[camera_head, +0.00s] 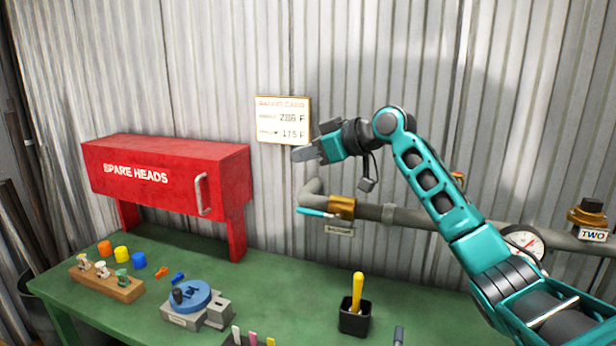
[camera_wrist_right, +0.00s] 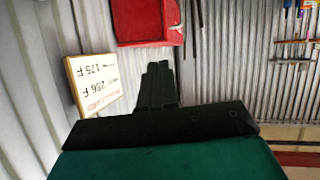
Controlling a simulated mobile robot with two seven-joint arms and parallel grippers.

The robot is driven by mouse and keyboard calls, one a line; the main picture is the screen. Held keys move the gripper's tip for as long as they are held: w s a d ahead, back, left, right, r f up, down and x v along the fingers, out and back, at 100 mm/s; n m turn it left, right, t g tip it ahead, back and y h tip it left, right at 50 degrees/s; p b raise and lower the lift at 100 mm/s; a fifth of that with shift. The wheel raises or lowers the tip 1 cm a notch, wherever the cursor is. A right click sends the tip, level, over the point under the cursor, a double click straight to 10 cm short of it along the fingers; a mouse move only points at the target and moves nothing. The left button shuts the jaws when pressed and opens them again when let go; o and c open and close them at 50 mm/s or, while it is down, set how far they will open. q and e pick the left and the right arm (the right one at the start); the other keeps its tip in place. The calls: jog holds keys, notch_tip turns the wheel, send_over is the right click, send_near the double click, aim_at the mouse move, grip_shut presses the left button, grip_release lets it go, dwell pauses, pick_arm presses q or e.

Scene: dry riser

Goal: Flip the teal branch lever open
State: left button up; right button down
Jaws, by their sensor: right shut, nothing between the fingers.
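The teal branch lever (camera_head: 315,212) sticks out to the left from a brass valve (camera_head: 341,207) on the grey pipe, lying roughly level, in the head view. A small label hangs below the valve. My right gripper (camera_head: 300,154) is shut and empty, up against the backdrop of the wall near the rating card, above the lever and apart from it. In the right wrist view its dark fingers (camera_wrist_right: 159,84) are together, and the lever does not show there. My left gripper is in neither view.
A rating card (camera_head: 283,120) is on the corrugated wall. A red SPARE HEADS cabinet (camera_head: 165,180) stands at the left. The green bench (camera_head: 270,290) holds a blue round fixture (camera_head: 188,297), a wooden rack (camera_head: 107,283) and a black cup (camera_head: 355,316). A gauge (camera_head: 524,243) is on the pipe.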

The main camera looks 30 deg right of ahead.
jog(key=shift+s+r, duration=0.25)
jog(key=shift+r, duration=0.8)
jog(key=s+a+f+g+h, duration=0.15)
jog(key=s+a+f, duration=0.3)
jog(key=f, duration=0.55)
jog(key=s+a+f+g, duration=0.25)
jog(key=s+f, duration=0.25)
jog(key=f, duration=0.4)
jog(key=s+a+f+g+h, duration=0.1)
jog(key=s+a+f, duration=0.35)
jog(key=f, duration=0.55)
jog(key=s+f+m+g+h, duration=0.2)
jog(key=s+f, duration=0.2)
jog(key=s, duration=0.9)
jog(key=s+f+m+g+h, duration=0.1)
jog(key=s+f+m+h, duration=0.2)
jog(key=s, duration=0.9)
jog(key=w+a+f+t+y, duration=0.2)
jog(key=w+f+t, duration=0.4)
jog(key=f, duration=0.3)
jog(key=shift+w+a+f+n+t+y, duration=0.3)
jog(key=shift+w+n+t+y, duration=0.1)
jog(key=shift+t+y, duration=0.15)
